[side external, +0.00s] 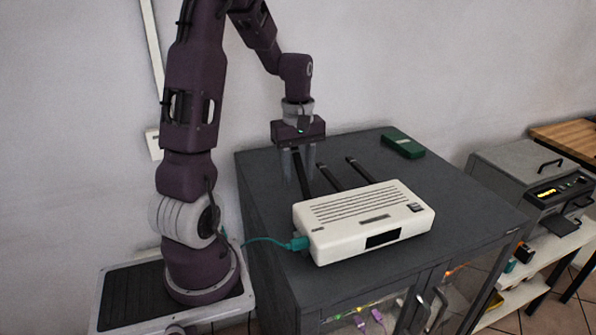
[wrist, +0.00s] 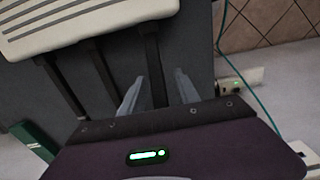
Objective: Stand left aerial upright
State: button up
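The white router (side external: 365,218) sits on the dark cabinet top with three black aerials at its back edge. The middle aerial (side external: 330,178) and right aerial (side external: 360,170) lie back, low over the cabinet top. The left aerial (side external: 302,178) runs back from the router towards my gripper (side external: 301,178); I cannot tell how far it is tilted up. In the wrist view my gripper (wrist: 160,78) is open, pointing down, with the left aerial (wrist: 152,55) between its two grey fingers. Gaps show beside the aerial, and no firm grip is visible.
A teal cable (side external: 265,240) plugs into the router's left end and runs off left. A green box (side external: 403,145) lies at the back right of the cabinet top (side external: 460,215). The wall is close behind. A grey machine (side external: 535,175) stands to the right.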

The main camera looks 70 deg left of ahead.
grip_shut()
dwell(1.3)
